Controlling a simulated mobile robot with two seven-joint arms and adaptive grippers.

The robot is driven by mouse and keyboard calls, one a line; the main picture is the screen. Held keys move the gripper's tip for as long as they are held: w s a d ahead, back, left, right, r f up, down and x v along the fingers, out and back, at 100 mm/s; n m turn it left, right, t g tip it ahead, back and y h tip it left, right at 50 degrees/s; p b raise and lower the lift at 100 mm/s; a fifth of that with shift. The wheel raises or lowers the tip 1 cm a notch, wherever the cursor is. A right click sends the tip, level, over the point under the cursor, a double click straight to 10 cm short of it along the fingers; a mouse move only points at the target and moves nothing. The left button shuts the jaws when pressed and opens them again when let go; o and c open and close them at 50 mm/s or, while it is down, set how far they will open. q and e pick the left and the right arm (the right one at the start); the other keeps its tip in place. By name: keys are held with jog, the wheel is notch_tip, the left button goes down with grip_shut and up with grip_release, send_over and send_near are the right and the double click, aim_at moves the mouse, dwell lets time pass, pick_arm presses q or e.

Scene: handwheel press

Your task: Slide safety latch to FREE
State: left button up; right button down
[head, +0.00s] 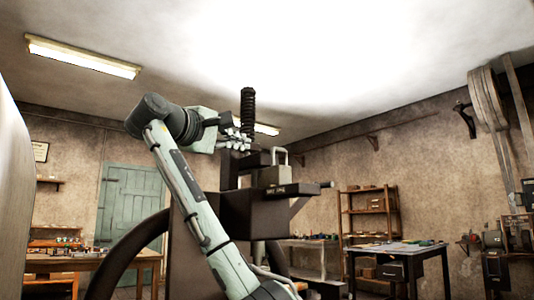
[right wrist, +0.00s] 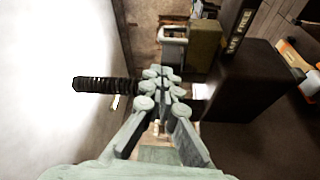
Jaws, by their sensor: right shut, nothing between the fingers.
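The press (head: 275,215) is a dark block-shaped machine with a large handwheel (head: 125,255) partly hidden behind my right arm. On its top sits the latch, an olive-grey block with a pale shackle-like loop (head: 278,175), above a label strip ending in FREE. In the right wrist view the latch block (right wrist: 204,45) and the lettered strip (right wrist: 240,27) lie beyond the fingertips, up and to the right. My right gripper (head: 240,143) is shut and empty, left of the latch and apart from it. Its fingers (right wrist: 163,75) overlap a black ridged handle (right wrist: 100,85); contact cannot be told.
The black ridged handle (head: 248,108) stands upright close by the right gripper. A workbench (head: 400,250) and shelf (head: 370,212) stand at the right, a table (head: 85,263) at the left. Open air lies above the press.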

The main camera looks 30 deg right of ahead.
aim_at(274, 168)
jog(key=shift+s+r, duration=0.15)
jog(key=shift+s, duration=0.15)
